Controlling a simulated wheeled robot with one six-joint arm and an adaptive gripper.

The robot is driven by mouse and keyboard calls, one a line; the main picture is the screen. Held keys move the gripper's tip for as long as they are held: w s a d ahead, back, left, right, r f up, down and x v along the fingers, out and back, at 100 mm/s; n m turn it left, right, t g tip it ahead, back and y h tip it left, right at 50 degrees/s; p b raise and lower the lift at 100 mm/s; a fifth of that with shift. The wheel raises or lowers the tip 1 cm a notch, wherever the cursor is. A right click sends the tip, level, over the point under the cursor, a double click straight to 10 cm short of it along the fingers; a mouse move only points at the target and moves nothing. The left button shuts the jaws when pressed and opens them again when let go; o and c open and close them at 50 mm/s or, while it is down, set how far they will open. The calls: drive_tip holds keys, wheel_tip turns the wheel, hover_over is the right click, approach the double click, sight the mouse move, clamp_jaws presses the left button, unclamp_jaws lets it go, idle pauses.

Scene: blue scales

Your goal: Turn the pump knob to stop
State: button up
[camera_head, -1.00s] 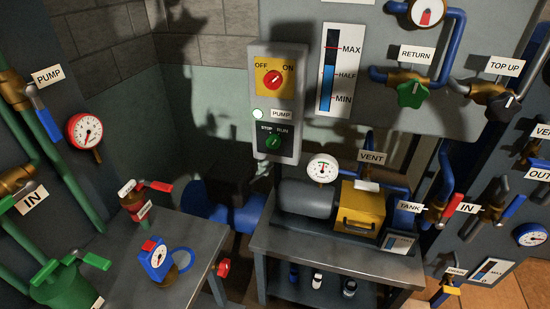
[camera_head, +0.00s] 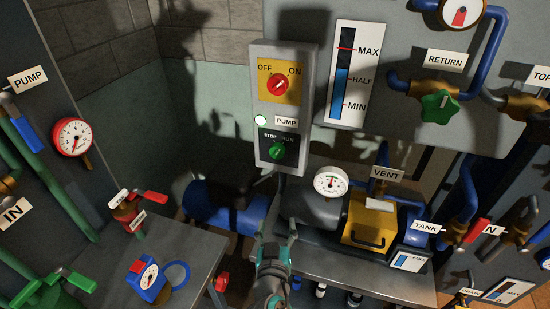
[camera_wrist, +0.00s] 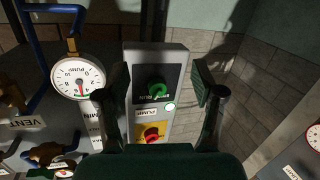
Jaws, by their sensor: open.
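The pump knob (camera_head: 276,150) is a green rotary knob on a black plate marked STOP and RUN. It sits low on the grey control box (camera_head: 310,75) on the wall; its exact pointing is too small to tell. My gripper (camera_head: 277,238) is below the box in the head view, apart from it. In the wrist view, the picture is upside down and the green knob (camera_wrist: 157,88) shows between my two open, empty fingers (camera_wrist: 160,85). A round pale lamp (camera_head: 260,120) beside the PUMP label looks lit.
A red OFF/ON knob (camera_head: 278,85) on a yellow plate is above the pump knob. A white-faced gauge (camera_head: 330,182) and yellow box (camera_head: 372,222) stand on the bench to the right. A table (camera_head: 195,250) with a blue gauge (camera_head: 147,278) is at left.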

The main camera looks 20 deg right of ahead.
sight(275, 156)
drive_tip(key=w+a+r+m+h, duration=0.2)
drive_tip(key=w+r+m+h, duration=0.25)
drive_tip(key=r, duration=0.75)
drive_tip(key=shift+m+g, duration=0.4)
drive_tip(key=shift+m, duration=0.05)
drive_tip(key=x, duration=1.1)
drive_tip(key=shift+w+a, duration=0.2)
drive_tip(key=shift+a, duration=0.05)
drive_tip(key=c, duration=1.1)
